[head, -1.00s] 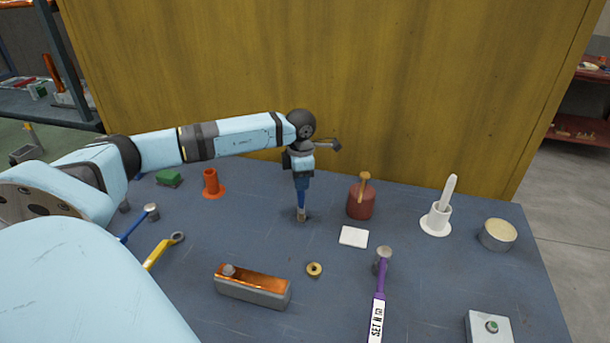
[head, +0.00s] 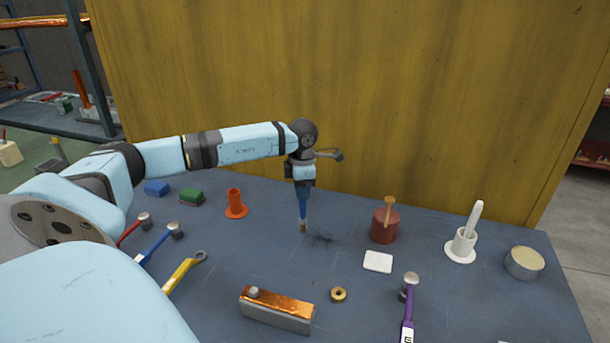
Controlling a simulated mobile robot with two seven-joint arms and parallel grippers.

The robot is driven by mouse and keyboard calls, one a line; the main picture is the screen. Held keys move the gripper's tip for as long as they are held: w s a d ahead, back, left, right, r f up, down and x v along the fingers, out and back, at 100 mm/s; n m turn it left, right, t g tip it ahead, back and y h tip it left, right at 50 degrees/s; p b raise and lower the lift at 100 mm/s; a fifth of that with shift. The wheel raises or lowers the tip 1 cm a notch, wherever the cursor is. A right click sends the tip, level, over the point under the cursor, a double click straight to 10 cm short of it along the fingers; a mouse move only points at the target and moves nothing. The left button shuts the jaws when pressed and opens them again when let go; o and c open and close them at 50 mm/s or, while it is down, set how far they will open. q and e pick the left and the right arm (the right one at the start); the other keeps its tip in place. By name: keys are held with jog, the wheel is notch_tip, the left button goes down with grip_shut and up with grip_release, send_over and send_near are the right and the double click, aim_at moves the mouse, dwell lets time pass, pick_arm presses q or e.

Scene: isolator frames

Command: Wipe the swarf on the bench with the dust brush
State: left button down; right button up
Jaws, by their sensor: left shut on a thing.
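My left gripper (head: 302,180) is shut on the blue handle of the dust brush (head: 303,208) and holds it upright, bristles down. The tan bristles are at or just above the bench top (head: 225,265); I cannot tell whether they touch it. The swarf (head: 321,239) is a small dark patch on the bench, just right of the bristles. My right gripper is not in view.
Near the brush are an orange holder (head: 236,207), a red pot (head: 384,228), a white square (head: 378,262), a brass ring (head: 338,295) and a copper-topped block (head: 276,312). A yellow panel (head: 330,90) stands behind. Hammers and a spanner (head: 184,270) lie left.

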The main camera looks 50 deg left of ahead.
pick_arm(q)
notch_tip(320, 180, up, 2)
jog(key=shift+d+p, duration=0.1)
jog(key=shift+p, duration=0.3)
jog(key=shift+a+r+p, duration=0.2)
jog(key=shift+r+p, duration=0.2)
jog(key=shift+r, duration=0.3)
jog(key=shift+d+r+p, duration=0.2)
jog(key=shift+r+p, duration=0.15)
jog(key=shift+r, duration=0.6)
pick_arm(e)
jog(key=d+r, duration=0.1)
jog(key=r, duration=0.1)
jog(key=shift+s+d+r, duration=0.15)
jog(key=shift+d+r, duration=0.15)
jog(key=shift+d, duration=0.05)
pick_arm(q)
jog(key=shift+a+f, duration=0.1)
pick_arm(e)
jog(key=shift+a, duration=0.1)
